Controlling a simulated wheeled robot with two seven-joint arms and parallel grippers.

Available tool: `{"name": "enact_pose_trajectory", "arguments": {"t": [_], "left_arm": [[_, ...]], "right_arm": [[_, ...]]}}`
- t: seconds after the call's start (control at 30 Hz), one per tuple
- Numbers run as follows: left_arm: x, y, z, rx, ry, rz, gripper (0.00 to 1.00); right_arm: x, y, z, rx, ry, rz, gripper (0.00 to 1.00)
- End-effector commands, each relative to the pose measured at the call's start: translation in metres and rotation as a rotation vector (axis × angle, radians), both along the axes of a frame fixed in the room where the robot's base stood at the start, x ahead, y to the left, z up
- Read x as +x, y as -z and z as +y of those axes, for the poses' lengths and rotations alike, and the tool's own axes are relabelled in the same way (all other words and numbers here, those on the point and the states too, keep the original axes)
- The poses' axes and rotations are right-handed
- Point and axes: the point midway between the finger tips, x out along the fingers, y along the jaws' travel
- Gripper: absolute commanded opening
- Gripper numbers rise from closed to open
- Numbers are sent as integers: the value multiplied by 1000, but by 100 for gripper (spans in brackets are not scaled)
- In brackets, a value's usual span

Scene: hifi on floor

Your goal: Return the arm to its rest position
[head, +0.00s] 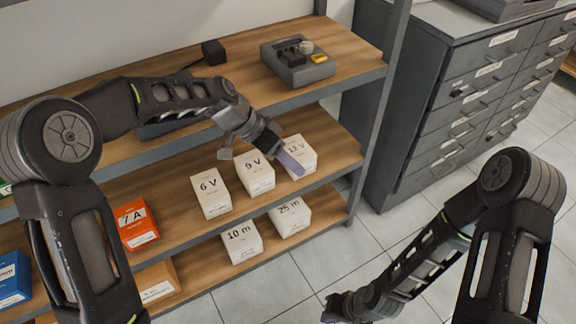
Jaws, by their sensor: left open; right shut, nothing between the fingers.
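My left arm reaches in from the left over the shelves. Its gripper (258,159) is open and empty, in front of the middle shelf. The fingers overlap the white 9 V box (256,176) and the 12 V box (300,152) in the picture; I cannot tell whether they touch. My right arm comes in from the right and hangs low over the floor. Its gripper (335,308) is at the bottom edge, shut and empty, and partly cut off.
The wooden shelf unit (345,45) also holds a 6 V box (211,195), an orange box (136,224), 10 m (243,243) and 25 m boxes (290,218), and a grey tray (298,66) on top. A drawer cabinet (440,110) stands right. Tiled floor (350,250) is clear between.

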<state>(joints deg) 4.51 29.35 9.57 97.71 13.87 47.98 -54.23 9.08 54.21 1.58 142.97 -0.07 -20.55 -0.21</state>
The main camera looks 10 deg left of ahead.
Motion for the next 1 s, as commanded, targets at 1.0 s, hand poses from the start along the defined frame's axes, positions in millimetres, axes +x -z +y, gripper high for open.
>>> {"name": "enact_pose_trajectory", "arguments": {"t": [1.0], "left_arm": [[-38, 97, 3, 66, -218, 154, 54]], "right_arm": [[0, -11, 1, 1, 3, 1, 0]]}}
